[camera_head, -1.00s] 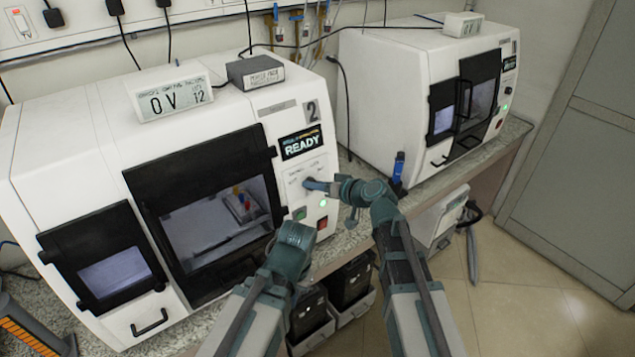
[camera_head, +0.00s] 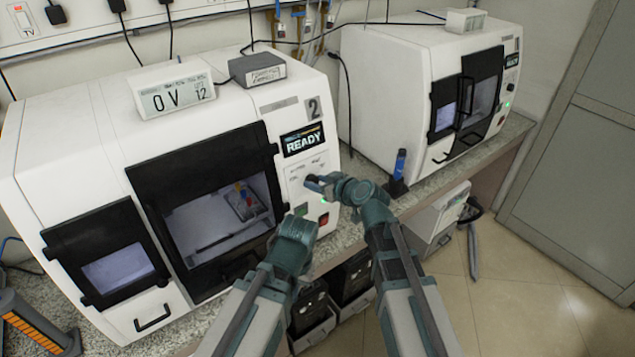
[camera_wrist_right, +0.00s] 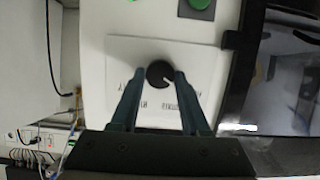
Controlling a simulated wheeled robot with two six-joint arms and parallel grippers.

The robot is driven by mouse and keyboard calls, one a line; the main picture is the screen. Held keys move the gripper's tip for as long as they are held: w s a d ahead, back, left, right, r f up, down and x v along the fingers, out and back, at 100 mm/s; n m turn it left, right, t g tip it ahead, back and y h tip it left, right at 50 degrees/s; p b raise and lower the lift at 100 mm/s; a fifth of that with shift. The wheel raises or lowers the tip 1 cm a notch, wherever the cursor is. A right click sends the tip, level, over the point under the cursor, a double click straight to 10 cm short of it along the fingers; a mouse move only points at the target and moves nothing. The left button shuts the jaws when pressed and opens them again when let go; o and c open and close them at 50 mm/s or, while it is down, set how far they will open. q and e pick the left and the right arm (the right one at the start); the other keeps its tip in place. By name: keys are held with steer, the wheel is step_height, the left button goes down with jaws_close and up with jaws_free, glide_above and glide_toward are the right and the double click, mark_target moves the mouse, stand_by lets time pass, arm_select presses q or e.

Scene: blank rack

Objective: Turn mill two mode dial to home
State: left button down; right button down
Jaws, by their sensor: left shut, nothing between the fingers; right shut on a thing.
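Mill two (camera_head: 70,145) is the near white machine, marked 2, with its display (camera_head: 302,140) reading READY. Its mode dial (camera_wrist_right: 159,73) is a round black knob on a pale panel (camera_wrist_right: 118,62). In the right wrist view the dial's white mark points to the lower right of the picture; the label words are too blurred to read surely. My right gripper (camera_head: 314,183) is shut on the dial, and the wrist view shows its two fingers (camera_wrist_right: 160,80) on either side. It largely hides the dial in the head view. My left gripper (camera_head: 298,226) is shut and empty, lower down before the mill.
A green button and a red switch (camera_head: 323,220) sit below the panel. The dark door (camera_head: 150,165) is left of it. A blue-topped object (camera_head: 399,165) stands on the bench right of mill two. A second white machine (camera_head: 385,90) stands farther right. Open floor lies at right.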

steer(key=shift+c, duration=2)
jaws_free()
steer(key=shift+s, duration=0.1)
